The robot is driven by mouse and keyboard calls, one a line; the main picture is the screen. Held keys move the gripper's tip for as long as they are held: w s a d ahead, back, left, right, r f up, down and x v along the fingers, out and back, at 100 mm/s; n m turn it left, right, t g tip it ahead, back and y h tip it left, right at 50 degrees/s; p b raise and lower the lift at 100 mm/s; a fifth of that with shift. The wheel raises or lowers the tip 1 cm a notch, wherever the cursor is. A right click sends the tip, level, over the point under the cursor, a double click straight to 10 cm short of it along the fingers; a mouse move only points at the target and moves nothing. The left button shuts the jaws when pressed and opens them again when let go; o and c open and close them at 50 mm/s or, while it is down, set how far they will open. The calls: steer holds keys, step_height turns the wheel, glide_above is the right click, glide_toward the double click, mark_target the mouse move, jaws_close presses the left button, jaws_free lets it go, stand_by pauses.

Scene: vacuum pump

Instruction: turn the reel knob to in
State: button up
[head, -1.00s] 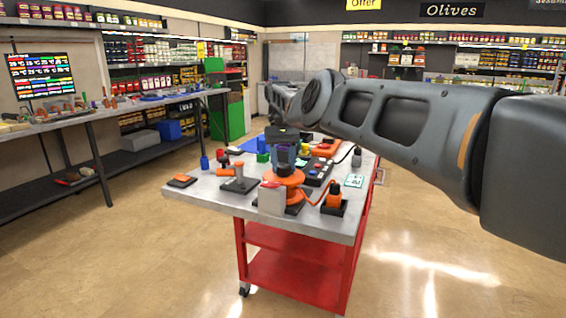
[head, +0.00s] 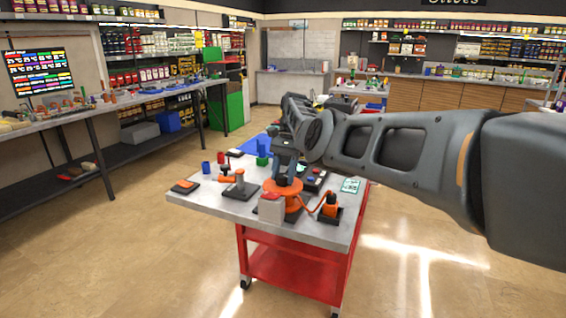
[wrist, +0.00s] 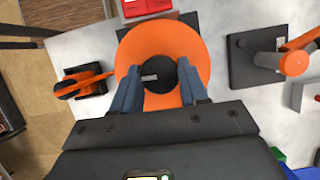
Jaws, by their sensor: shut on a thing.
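An orange reel (head: 283,196) stands on the near part of the cart table, with an orange cable running to a small orange plug in a black holder (head: 330,208). In the wrist view the reel is a round orange disc (wrist: 195,58) with a dark round knob (wrist: 160,74) at its centre, bearing a small light mark. My gripper (wrist: 160,90) comes over the reel, with one blue-grey finger on each side of the knob. It is shut on the knob. In the head view my gripper (head: 284,168) hides the knob.
A white block with a red top (head: 271,206) stands close in front of the reel. A grey post on a dark base (head: 240,188) is to its left, and a flat black and orange piece (head: 185,186) lies beyond. The table's front left is clear.

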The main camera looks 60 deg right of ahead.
steer(key=m+t+p, duration=0.1)
steer(key=m+p, duration=0.1)
steer(key=m, duration=0.1)
steer(key=shift+s+r+m, duration=0.1)
steer(key=shift+r+m, duration=0.05)
steer(key=shift+m, duration=0.25)
steer(key=m+t+h, duration=0.1)
steer(key=m+t, duration=0.1)
steer(key=m, duration=0.2)
steer(key=shift+s+m, duration=0.1)
steer(key=shift+m, duration=0.2)
steer(key=m+t+h, duration=0.1)
steer(key=m, duration=0.3)
steer(key=shift+a, duration=0.15)
steer(key=m+h, duration=0.1)
steer(key=m, duration=0.1)
steer(key=m+h, duration=0.1)
steer(key=m, duration=0.2)
steer(key=shift+s+a+t, duration=0.1)
steer(key=shift+s+t, duration=0.05)
steer(key=shift+t, duration=0.25)
steer(key=shift+m, duration=0.3)
steer(key=o, duration=1.1)
steer(key=shift+c, duration=0.2)
